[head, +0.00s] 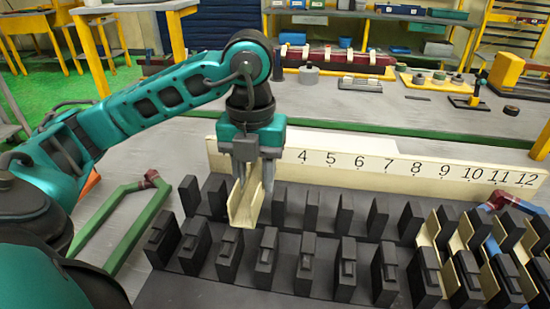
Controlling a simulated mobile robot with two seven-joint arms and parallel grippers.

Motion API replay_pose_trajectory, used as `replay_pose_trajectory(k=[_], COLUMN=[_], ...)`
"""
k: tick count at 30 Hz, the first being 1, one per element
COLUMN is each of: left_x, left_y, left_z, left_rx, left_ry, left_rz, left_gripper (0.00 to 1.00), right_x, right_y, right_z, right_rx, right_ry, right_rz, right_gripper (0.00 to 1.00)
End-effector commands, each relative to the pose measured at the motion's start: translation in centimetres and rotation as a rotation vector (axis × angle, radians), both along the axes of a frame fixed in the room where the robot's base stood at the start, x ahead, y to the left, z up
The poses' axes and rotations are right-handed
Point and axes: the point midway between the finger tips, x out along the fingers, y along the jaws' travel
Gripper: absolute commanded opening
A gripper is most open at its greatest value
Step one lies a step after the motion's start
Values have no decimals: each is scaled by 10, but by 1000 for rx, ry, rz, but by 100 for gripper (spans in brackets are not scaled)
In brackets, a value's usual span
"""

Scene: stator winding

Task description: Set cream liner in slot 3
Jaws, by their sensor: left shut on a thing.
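My left gripper (253,182) points down and is shut on a cream liner (244,207), a folded channel-shaped piece. The liner hangs upright over the left part of the black slotted block (205,293), between dark posts of the front and back rows. I cannot tell whether it touches the block. The white number strip (390,166) behind shows 4 to 12; the lower numbers are hidden behind my gripper and arm. Other cream liners (462,243) sit in slots at the right end. My right gripper is not in view.
A green bar (112,215) with a red end lies left of the block. A blue-and-red piece (504,201) lies at the right. Behind the strip, a grey bench (370,108) holds small parts and a dark red bar (338,60).

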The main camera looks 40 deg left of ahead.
Motion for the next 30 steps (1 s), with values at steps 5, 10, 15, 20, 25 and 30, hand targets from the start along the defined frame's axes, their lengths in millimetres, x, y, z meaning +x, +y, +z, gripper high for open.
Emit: replay_pose_trajectory(k=[5,10,15,20,25,30], left_x=[0,0,0,0,0,0], left_y=[0,0,0,0,0,0], left_z=[-5,-18,-34,-43,-43,-43], left_rx=[0,0,0,0,0,0], left_ry=[0,0,-1,-1,-1,-1], left_rz=[0,-1,-1,-1,-1,-1], left_gripper=[22,22,22,22,22,22], right_x=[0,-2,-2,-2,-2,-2], right_y=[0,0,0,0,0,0], right_z=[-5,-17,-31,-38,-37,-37], right_rx=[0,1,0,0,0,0], right_ry=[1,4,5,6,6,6], right_rz=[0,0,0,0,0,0], right_gripper=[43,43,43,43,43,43])
